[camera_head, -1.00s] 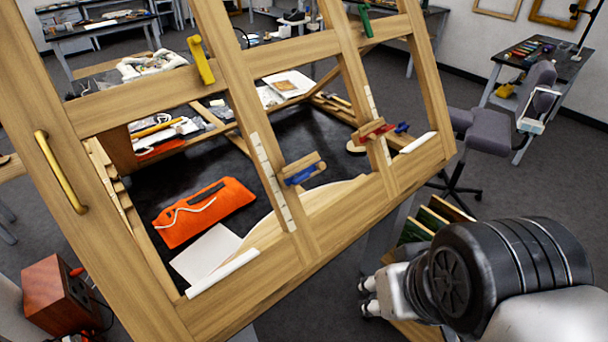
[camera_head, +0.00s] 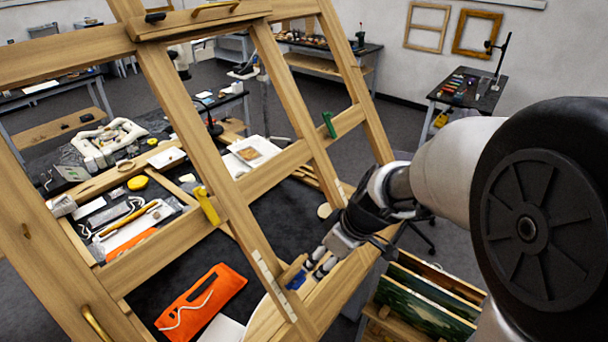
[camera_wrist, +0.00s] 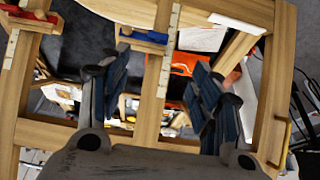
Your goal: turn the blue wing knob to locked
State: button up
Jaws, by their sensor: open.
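The blue wing knob (camera_head: 297,279) sits on a small wooden block on an upright of the wooden frame, beside a white marked strip (camera_head: 268,278). My gripper (camera_head: 321,264) is close to its right side in the head view and partly covers it. In the wrist view the blue wing knob (camera_wrist: 144,36) lies along its block, above the space between my fingertips. I see no contact with the knob.
A red knob (camera_wrist: 12,18) is on a neighbouring upright in the wrist view. A yellow handle (camera_head: 206,205) and a green one (camera_head: 329,125) are on the crossbars. An orange pouch (camera_head: 202,300) lies behind the frame. Painted panels (camera_head: 425,303) stand at the lower right.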

aim_at(301, 282)
jog(key=b+x, duration=0.1)
jog(key=x, duration=1.6)
jog(key=shift+w+a+f+b, duration=0.15)
jog(key=shift+w+f+b, duration=0.05)
jog(key=shift+b, duration=0.15)
jog(key=shift+c, duration=0.3)
jog(key=c, duration=1)
